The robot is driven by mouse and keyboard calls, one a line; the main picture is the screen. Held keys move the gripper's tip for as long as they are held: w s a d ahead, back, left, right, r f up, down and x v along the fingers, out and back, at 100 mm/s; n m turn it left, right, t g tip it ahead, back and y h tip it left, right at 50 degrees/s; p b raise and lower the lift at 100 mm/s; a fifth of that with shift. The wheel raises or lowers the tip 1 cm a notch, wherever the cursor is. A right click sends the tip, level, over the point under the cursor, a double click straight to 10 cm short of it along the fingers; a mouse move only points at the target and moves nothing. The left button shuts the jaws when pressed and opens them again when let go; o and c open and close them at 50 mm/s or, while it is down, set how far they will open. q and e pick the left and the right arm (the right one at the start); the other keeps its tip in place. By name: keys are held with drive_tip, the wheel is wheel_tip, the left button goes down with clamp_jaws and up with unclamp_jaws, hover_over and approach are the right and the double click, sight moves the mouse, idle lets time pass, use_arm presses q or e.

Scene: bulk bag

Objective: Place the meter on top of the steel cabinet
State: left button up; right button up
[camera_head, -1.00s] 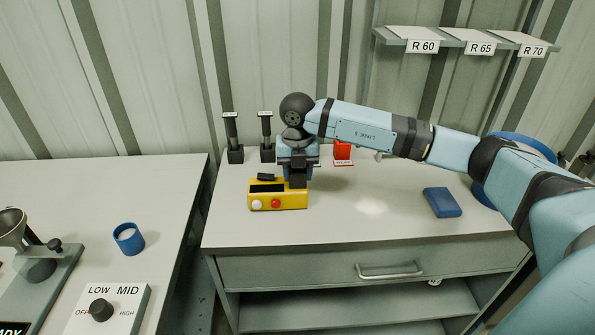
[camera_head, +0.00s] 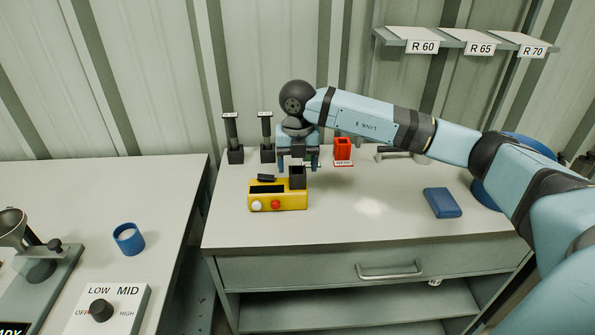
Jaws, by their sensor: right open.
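The meter (camera_head: 290,201) is a yellow box with a dark display, a white knob and a red button on its front. It sits upright on the top of the steel cabinet (camera_head: 250,228), near the left part of the surface. A dark block (camera_head: 297,178) stands up from the meter's right end. My right gripper (camera_head: 298,165) is open just above and behind that block, apart from it, with its fingers pointing down. My left gripper is not in view.
Two dark posts (camera_head: 234,140) and a red holder (camera_head: 343,149) stand along the cabinet's back. A blue box (camera_head: 442,202) lies to the right. A separate table on the left holds a blue cup (camera_head: 128,239) and a dial box (camera_head: 110,308). The cabinet top's front middle is clear.

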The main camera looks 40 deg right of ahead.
wheel_tip(320, 180, up, 9)
drive_tip(key=s+a+f+y, duration=0.3)
drive_tip(key=a+y, duration=0.3)
drive_tip(key=a, duration=0.3)
drive_tip(key=s+a+f+y, duration=0.35)
drive_tip(key=a+y, duration=0.35)
drive_tip(key=a, duration=0.3)
drive_tip(key=s+a+f+y, duration=0.2)
drive_tip(key=s+a+y, duration=0.3)
drive_tip(key=a, duration=0.4)
drive_tip(key=d+f+m+t+h, duration=0.35)
drive_tip(key=f+m+t, duration=0.25)
drive_tip(key=m+t, duration=0.4)
drive_tip(key=d+f+m+t+h, duration=0.3)
drive_tip(key=f+m+t+h, duration=0.3)
drive_tip(key=m, duration=0.5)
drive_tip(key=s+d+f+m+g+h, duration=0.1)
drive_tip(key=s+f+m+g+h, duration=0.1)
drive_tip(key=s+f, duration=0.5)
drive_tip(key=s+d+f+m+g+h, duration=0.2)
drive_tip(key=s+f+m+g+h, duration=0.1)
drive_tip(key=s+f, duration=0.5)
drive_tip(key=shift+d+f+m+g, duration=0.3)
drive_tip(key=shift+f+m, duration=0.3)
drive_tip(key=shift+f, duration=0.1)
